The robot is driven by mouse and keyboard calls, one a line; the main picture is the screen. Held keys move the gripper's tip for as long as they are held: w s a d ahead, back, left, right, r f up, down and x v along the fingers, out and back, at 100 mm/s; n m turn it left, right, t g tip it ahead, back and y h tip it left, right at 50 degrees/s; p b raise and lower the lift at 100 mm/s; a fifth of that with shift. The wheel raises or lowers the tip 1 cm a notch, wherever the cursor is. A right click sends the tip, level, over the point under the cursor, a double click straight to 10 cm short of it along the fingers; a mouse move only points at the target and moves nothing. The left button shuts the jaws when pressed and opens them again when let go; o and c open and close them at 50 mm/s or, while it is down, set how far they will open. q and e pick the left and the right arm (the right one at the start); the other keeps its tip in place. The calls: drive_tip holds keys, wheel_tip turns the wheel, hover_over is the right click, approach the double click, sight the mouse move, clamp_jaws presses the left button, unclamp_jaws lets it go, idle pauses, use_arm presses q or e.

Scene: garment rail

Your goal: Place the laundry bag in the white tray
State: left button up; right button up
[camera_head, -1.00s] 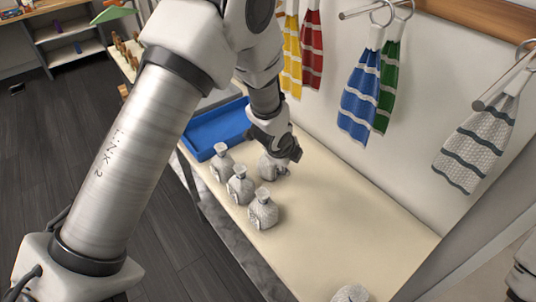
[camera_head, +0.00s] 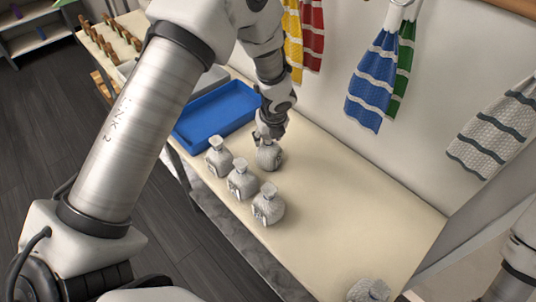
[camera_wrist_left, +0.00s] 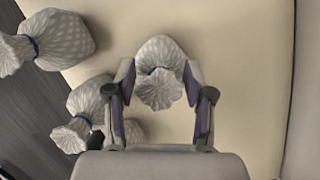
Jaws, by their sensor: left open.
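Several pale grey laundry bags with tied necks stand on the cream table. One laundry bag (camera_head: 269,158) stands apart, right of a row of three: a back bag (camera_head: 219,160), a middle bag (camera_head: 242,183) and a front bag (camera_head: 268,207). My left gripper (camera_head: 268,137) is open over the separate bag, fingers pointing down. In the left wrist view that bag's gathered top (camera_wrist_left: 158,90) lies between the two spread fingers, with gaps at both sides. The white tray (camera_head: 208,80) is behind the blue tray, partly hidden by my left arm.
A blue tray (camera_head: 218,116) lies just behind the bags. Another bag (camera_head: 368,291) is at the front edge of the picture. Striped towels, including a blue one (camera_head: 371,84), hang along the wall. The table's right part is clear.

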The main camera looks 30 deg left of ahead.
use_arm(q)
drive_tip(key=shift+w+d, duration=0.1)
drive_tip(key=shift+w, duration=0.1)
drive_tip(key=shift+s+r, duration=0.3)
drive_tip(key=shift+s, duration=0.15)
clamp_jaws()
drive_tip(key=shift+w+f, duration=0.1)
